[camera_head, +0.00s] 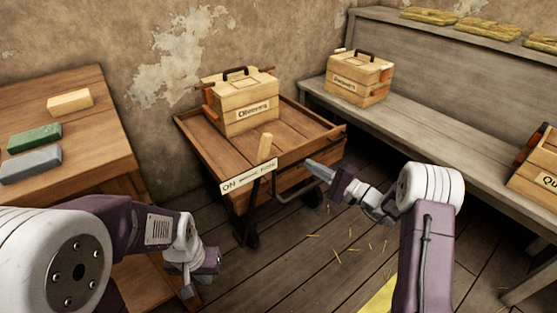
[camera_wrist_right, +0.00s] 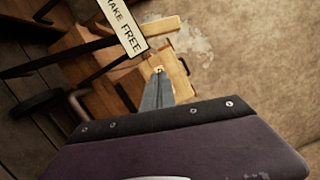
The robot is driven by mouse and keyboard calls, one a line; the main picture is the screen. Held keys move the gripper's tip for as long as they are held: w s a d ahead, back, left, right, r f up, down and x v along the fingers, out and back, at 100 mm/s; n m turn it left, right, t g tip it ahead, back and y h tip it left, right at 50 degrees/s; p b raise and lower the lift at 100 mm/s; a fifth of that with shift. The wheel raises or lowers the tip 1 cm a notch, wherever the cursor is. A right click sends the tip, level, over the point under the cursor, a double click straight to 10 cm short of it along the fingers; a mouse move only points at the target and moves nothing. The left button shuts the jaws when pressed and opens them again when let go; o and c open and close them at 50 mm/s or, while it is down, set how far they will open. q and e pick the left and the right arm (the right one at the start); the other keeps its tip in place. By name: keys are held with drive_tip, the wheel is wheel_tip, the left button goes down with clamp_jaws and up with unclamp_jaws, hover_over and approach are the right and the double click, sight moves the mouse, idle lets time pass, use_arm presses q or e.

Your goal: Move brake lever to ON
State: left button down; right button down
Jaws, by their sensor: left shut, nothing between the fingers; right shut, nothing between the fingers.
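The brake lever (camera_head: 265,148) has a pale wooden handle on a dark bar at the front of the wooden cart. It stands near the right, FREE end of a white label plate (camera_head: 247,175), whose left end reads ON. In the right wrist view the plate (camera_wrist_right: 122,28) reads FREE, with the pale lever handle (camera_wrist_right: 161,25) beside it. My right gripper (camera_head: 310,166) is shut and empty, pointing left, to the right of the lever and apart from it. My left gripper (camera_head: 208,266) is shut and empty, low at the left, away from the lever.
The cart (camera_head: 200,145) carries a labelled wooden box (camera_head: 243,103). A table (camera_head: 100,120) with several blocks stands at left. A grey bench (camera_head: 425,120) with more boxes runs along the right. Straw lies on the floor (camera_head: 330,255).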

drive_tip(key=w+a+r+b, duration=0.2)
drive_tip(key=w+a+b, duration=0.2)
drive_tip(key=a, duration=0.6)
drive_tip(key=shift+a+b, duration=0.4)
drive_tip(key=shift+b, duration=0.2)
